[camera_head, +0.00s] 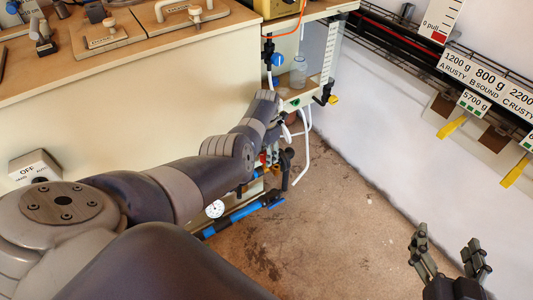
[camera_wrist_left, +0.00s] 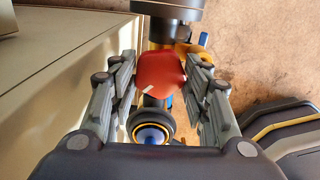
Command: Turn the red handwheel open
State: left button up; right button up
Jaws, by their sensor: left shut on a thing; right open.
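The red handwheel (camera_wrist_left: 160,72) is between the two fingers of my left gripper (camera_wrist_left: 163,64) in the left wrist view. The fingers are shut on it from the left and right sides. A small pale mark shows on its near face. In the head view my left arm reaches to the pipework beside the cabinet and hides most of the wheel and the fingertips. My right gripper (camera_head: 447,242) is open and empty at the lower right of the head view, above the floor and away from the pipes.
A blue pipe (camera_head: 240,215) with a round gauge (camera_head: 215,208) runs low along the cream cabinet (camera_head: 110,140). White hoses (camera_head: 303,150) hang beside the valve. Weight labels line the right wall. The brown floor (camera_head: 345,215) is clear.

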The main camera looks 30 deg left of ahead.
pick_arm(q)
jog(key=shift+n, duration=1.1)
pick_arm(e)
jog(key=shift+w+r, duration=0.15)
jog(key=shift+r, duration=0.1)
jog(key=shift+a+r, duration=0.1)
pick_arm(q)
jog(key=o, duration=1.1)
jog(key=shift+c, duration=0.2)
jog(key=shift+r, duration=0.1)
notch_tip(320, 180, up, 12)
